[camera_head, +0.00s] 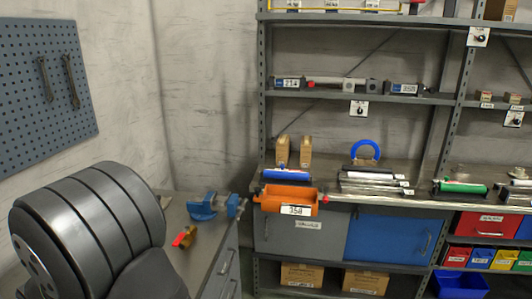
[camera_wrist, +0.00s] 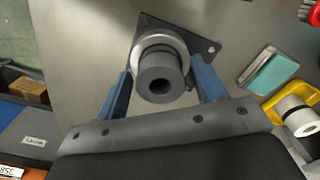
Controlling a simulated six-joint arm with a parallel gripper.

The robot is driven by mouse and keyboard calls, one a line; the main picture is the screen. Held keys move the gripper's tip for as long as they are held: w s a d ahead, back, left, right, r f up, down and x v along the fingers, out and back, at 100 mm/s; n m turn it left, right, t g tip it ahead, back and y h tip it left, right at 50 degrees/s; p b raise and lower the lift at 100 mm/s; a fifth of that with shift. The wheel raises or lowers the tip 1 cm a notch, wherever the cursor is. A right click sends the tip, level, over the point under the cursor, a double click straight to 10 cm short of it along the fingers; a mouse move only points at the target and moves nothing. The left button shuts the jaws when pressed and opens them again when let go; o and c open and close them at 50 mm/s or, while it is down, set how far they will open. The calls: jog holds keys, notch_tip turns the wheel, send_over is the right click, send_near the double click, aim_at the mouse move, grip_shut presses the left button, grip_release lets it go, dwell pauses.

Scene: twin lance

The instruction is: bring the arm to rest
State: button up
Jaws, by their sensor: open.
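My gripper (camera_wrist: 163,70) shows in the wrist view as two blue fingers spread apart, with nothing pinched between them. A dark grey hollow cylinder (camera_wrist: 160,84) appears between the fingers, with a gap on each side. It stands in a pale ring on a dark square plate (camera_wrist: 203,46) on a grey metal surface. I cannot tell whether the fingertips reach down to its height. In the head view my dark arm link fills the lower left, and my gripper is not seen there.
In the wrist view a teal box (camera_wrist: 268,70) and a yellow holder with a white roll (camera_wrist: 295,110) lie to the right. In the head view a blue vise (camera_head: 208,206) and a red-handled brass fitting (camera_head: 186,237) are on the bench beside my arm. Shelves with an orange bin (camera_head: 275,196) stand beyond.

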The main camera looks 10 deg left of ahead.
notch_tip(320, 180, up, 12)
notch_tip(320, 180, down, 12)
jog(key=shift+d+f, duration=0.1)
jog(key=shift+f, duration=0.1)
jog(key=r, duration=0.4)
jog(key=shift+w+d+r, duration=0.15)
jog(key=shift+w+r, duration=0.05)
jog(key=shift+r, duration=0.2)
jog(key=w+d+r, duration=0.7)
jog(key=w+d, duration=0.1)
jog(key=d, duration=0.1)
jog(key=w+d+f+m, duration=0.15)
jog(key=w+d, duration=0.35)
jog(key=d, duration=0.7)
jog(key=shift+n, duration=0.25)
jog(key=s+a+f, duration=0.1)
jog(key=a+f, duration=0.1)
jog(key=a, duration=0.1)
jog(key=s+a+f, duration=0.1)
jog(key=a+f, duration=0.1)
jog(key=a, duration=0.1)
jog(key=s+a+f, duration=0.2)
jog(key=a, duration=0.1)
jog(key=shift+a+f, duration=0.2)
jog(key=shift+f, duration=0.05)
dwell(0.6)
